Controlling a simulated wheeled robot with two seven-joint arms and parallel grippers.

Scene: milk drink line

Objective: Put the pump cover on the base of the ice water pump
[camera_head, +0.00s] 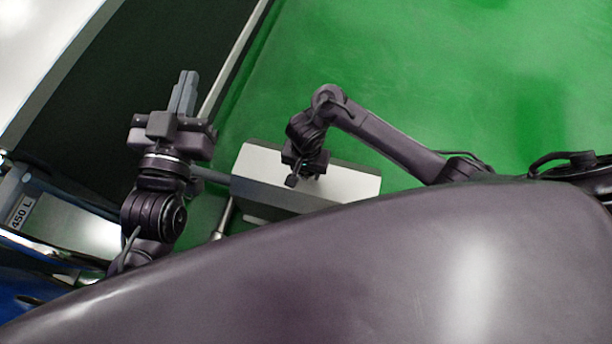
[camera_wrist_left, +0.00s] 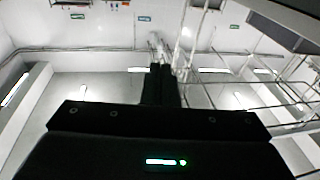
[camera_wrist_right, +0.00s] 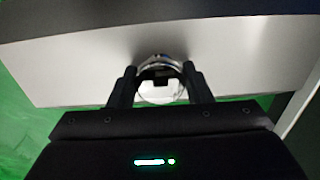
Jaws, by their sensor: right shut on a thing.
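The pump cover (camera_head: 262,160) is a long silver-white box with a grey side, in the middle of the head view. My right gripper (camera_head: 300,178) is above it and shut on its round metal handle; the handle (camera_wrist_right: 160,64) shows between the fingers in the right wrist view, with the cover's pale face (camera_wrist_right: 75,65) filling the space behind. The base of the pump cannot be made out, and I cannot tell whether the cover rests on anything. My left gripper (camera_head: 187,82) is shut and empty, away to the left of the cover; its fingers (camera_wrist_left: 160,82) lie together.
A grey pipe (camera_head: 210,175) and a metal rod (camera_head: 224,217) are at the cover's left end. A metal tank marked 450 L (camera_head: 22,212) stands at the far left. Green floor (camera_head: 450,80) lies open behind and to the right. My body hides the lower part of the head view.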

